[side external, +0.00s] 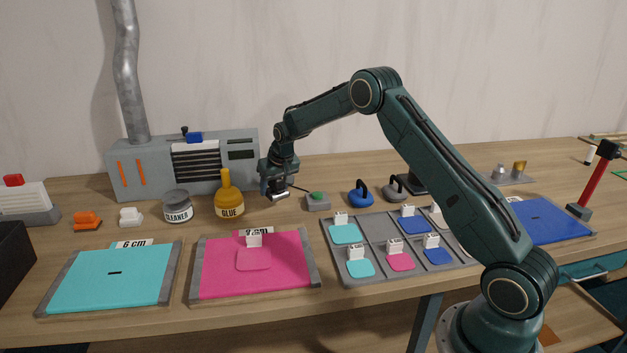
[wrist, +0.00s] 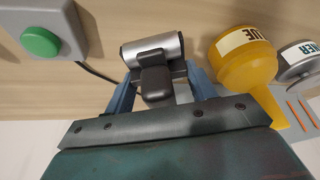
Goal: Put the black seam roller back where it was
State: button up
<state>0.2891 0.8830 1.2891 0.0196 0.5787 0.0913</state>
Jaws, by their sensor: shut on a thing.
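The seam roller has a silver cylinder (wrist: 152,50) and a black handle (wrist: 156,84). In the wrist view my gripper (wrist: 154,94) is shut on the black handle, with a blue finger on each side. The silver cylinder points away from the fingers. In the side view my gripper (side external: 272,187) is low over the back of the bench, between the yellow glue bottle and the grey box with a green button. The silver cylinder (side external: 280,197) shows just below the fingers. I cannot tell whether it touches the bench.
The glue bottle (side external: 229,198) stands close left of my gripper, beside the cleaner jar (side external: 177,207). The pink panel (side external: 213,275) and patch tray (side external: 378,227) lie in front.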

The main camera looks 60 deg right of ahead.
aim_at(276, 208)
jog(key=shift+f, duration=2.1)
jog(key=shift+f, duration=0.15)
jog(key=o, duration=1.1)
jog(key=v, duration=1.1)
jog(key=shift+s+a+r, duration=0.1)
jog(key=shift+s+r, duration=0.15)
jog(key=shift+r, duration=0.35)
